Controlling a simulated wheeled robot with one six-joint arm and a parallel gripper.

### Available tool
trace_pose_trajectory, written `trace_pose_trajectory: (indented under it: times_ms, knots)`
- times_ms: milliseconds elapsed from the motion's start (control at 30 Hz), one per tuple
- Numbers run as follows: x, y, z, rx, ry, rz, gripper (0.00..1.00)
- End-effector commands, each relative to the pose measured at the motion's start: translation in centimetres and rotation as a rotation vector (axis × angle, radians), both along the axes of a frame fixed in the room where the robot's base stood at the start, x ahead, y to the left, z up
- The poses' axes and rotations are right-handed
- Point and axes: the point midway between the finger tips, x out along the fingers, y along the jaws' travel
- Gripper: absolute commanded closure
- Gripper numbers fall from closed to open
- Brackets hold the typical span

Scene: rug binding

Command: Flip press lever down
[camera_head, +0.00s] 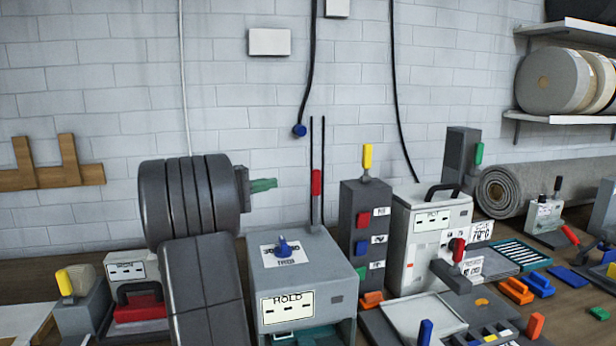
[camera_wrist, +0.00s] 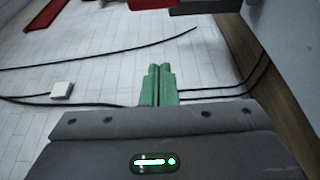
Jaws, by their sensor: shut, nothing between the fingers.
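No part is clearly marked as the press lever, and I cannot tell which one it is. Candidates in the head view are a red handle (camera_head: 316,182) upright between two thin dark rods behind the grey HOLD box (camera_head: 342,270), an upright yellow-topped lever (camera_head: 367,157) on a tall dark box (camera_head: 350,215), and a red-knobbed lever (camera_head: 458,249) on the white machine's front. My gripper (camera_head: 263,185) points right, left of the red handle and apart from it. Its green fingers are shut and empty, also in the wrist view (camera_wrist: 159,72).
A blue knob (camera_head: 283,246) stands on the HOLD box. The white machine (camera_head: 432,225) has a dark top handle. Several coloured small parts and a tray (camera_head: 422,315) crowd the bench at right. Dark cables hang on the brick wall. Space above the bench boxes is mostly open.

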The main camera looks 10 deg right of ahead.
Motion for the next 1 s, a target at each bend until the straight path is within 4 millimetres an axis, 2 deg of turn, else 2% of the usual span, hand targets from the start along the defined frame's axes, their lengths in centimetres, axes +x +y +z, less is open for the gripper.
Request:
trace_pose_trajectory:
  times_ms: [433, 567, 767, 1000]
  knots:
    - [0.0, 0.0, 0.0, 0.000, 0.000, 0.000, 1.00]
    - [0.2, -0.6, 0.1, 0.000, 0.000, -0.002, 1.00]
    - [1.3, -3.5, 0.2, -0.001, 0.002, -0.005, 1.00]
    - [3.2, -8.5, 0.3, -0.001, 0.002, -0.005, 1.00]
